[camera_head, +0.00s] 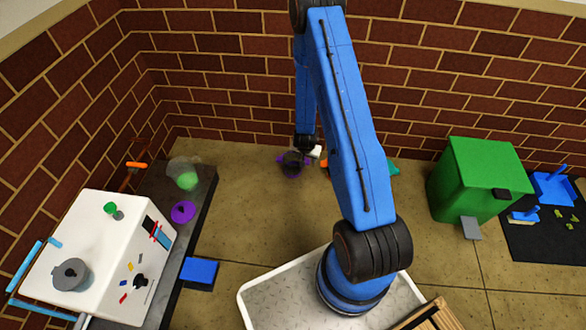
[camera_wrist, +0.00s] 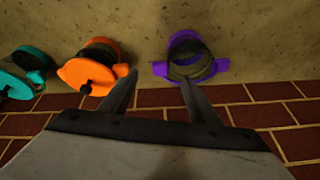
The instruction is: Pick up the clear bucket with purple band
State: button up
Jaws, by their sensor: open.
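The clear bucket with purple band (camera_wrist: 190,55) is on the floor in the upper middle of the wrist view, with purple tabs on its sides. In the head view its purple edges (camera_head: 280,160) show on the floor near the back wall, partly hidden by my gripper (camera_head: 303,148). In the wrist view my gripper (camera_wrist: 159,81) is open, with nothing between its fingers. The right fingertip appears just below the purple bucket; the left one is near the orange bucket. I cannot tell whether either touches.
An orange-banded bucket (camera_wrist: 98,72) and a teal-banded one (camera_wrist: 15,82) stand in a row left of the purple one in the wrist view. The brick wall (camera_head: 235,75) is close behind. A green box (camera_head: 480,180) stands right; a white cabinet (camera_head: 95,260) stands left.

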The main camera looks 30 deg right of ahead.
jog(key=shift+x, duration=4.95)
jog(key=shift+w, duration=0.2)
jog(key=shift+c, duration=0.3)
jog(key=shift+r, duration=0.1)
jog(key=c, duration=1.2)
